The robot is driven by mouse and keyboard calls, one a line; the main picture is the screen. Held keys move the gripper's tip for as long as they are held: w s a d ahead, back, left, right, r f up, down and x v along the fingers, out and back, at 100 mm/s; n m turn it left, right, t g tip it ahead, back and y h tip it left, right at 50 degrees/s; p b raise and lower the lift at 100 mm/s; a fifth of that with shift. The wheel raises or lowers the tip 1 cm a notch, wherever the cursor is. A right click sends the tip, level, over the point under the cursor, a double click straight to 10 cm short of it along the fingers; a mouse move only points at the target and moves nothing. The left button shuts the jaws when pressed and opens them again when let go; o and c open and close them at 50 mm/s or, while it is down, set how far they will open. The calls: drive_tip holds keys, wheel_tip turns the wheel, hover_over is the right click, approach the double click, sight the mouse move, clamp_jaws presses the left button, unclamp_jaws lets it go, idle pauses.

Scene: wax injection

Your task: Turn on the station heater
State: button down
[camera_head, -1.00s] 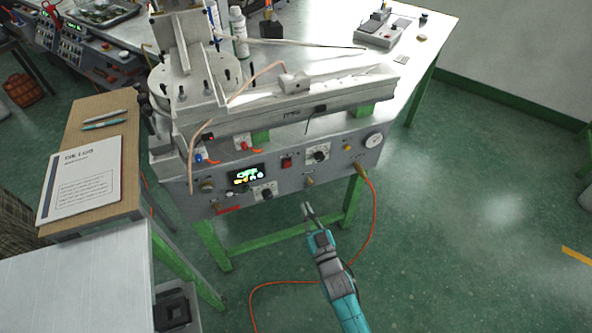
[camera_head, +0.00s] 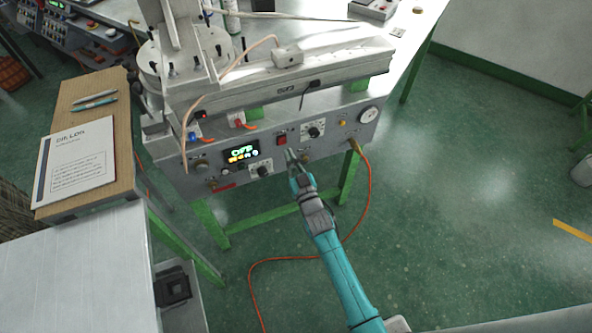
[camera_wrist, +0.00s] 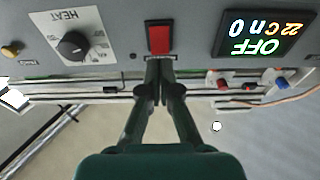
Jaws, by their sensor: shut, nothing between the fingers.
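The station's grey front panel (camera_head: 220,178) carries a red rocker switch (camera_head: 281,140), a black dial (camera_head: 314,132) and a lit display (camera_head: 241,153). In the wrist view the dial (camera_wrist: 74,45) is marked HEAT, and the display (camera_wrist: 261,34) reads OFF in green, with smaller characters beside it. The picture there is upside down. My gripper (camera_head: 291,154) is shut and empty. In the wrist view its fingertips (camera_wrist: 160,62) are just by the lower edge of the red switch (camera_wrist: 159,40); I cannot tell whether they touch it.
A round gauge (camera_head: 368,115) sits at the panel's right end. An orange hose (camera_head: 369,190) hangs from the panel to the floor. A booklet (camera_head: 77,160) and pens lie on a brown board at left. Open floor lies to the right.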

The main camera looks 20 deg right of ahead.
sight(283, 139)
drive_tip(key=shift+w+r, duration=0.2)
drive_tip(key=shift+w, duration=0.7)
drive_tip(key=shift+w+r, duration=0.15)
drive_tip(key=shift+w, duration=0.75)
drive_tip(key=shift+w+r, duration=0.25)
drive_tip(key=shift+w, duration=0.05)
drive_tip(key=shift+s, duration=0.1)
